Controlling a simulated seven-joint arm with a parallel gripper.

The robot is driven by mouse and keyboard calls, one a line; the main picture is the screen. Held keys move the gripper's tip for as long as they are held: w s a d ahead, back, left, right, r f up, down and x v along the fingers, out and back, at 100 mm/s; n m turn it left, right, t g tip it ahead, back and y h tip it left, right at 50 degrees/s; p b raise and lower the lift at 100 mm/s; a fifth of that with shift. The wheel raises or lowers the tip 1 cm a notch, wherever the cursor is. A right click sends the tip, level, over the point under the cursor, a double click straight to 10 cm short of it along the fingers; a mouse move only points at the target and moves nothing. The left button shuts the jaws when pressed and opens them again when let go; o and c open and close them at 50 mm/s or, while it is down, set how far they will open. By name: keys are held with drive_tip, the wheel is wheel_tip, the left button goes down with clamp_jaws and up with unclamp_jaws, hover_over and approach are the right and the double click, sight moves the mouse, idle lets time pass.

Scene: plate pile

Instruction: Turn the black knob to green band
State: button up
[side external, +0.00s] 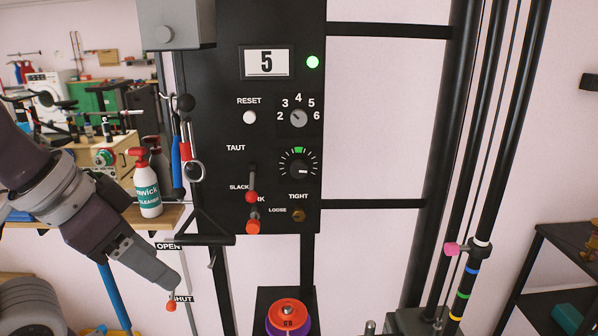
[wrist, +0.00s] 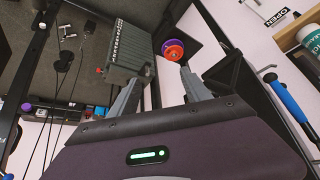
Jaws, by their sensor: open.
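The black knob (side external: 299,168) is on the dark upright panel in the side external view, right of centre. Its white mark points right. The green band (side external: 299,150) is a short patch at the top of the dial around it. My gripper (side external: 176,284) is low at the left, well away from the knob, near a red-ended lever beside the SHUT label. In the wrist view its two grey fingers (wrist: 158,88) are apart with nothing held between them. The knob is not visible in the wrist view.
A spray bottle (side external: 148,185) stands left. Red and purple discs (side external: 288,316) sit below.

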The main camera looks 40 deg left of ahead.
sight(299, 171)
drive_tip(key=w+d+r+t, duration=0.2)
drive_tip(key=w+d, duration=0.1)
drive_tip(key=w, duration=0.6)
drive_tip(key=w+d+r+t, duration=0.2)
drive_tip(key=w+t, duration=0.1)
drive_tip(key=w, duration=0.6)
drive_tip(key=w+d+r+t, duration=0.2)
drive_tip(key=w+d, duration=0.1)
drive_tip(key=w, duration=0.5)
drive_tip(key=w+a+f+n+y, duration=0.1)
drive_tip(key=w+a+f+y, duration=0.1)
drive_tip(key=w+a+y, duration=0.1)
drive_tip(key=w+a+f+n+y, duration=0.1)
drive_tip(key=w+a+f+y, duration=0.1)
drive_tip(key=a+y, duration=0.3)
drive_tip(key=w+a+f+y, duration=0.3)
drive_tip(key=w+a+y, duration=0.1)
drive_tip(key=a+y, duration=0.1)
drive_tip(key=shift+a+n, duration=0.4)
drive_tip(key=shift+a, duration=0.15)
drive_tip(key=shift+c, duration=0.5)
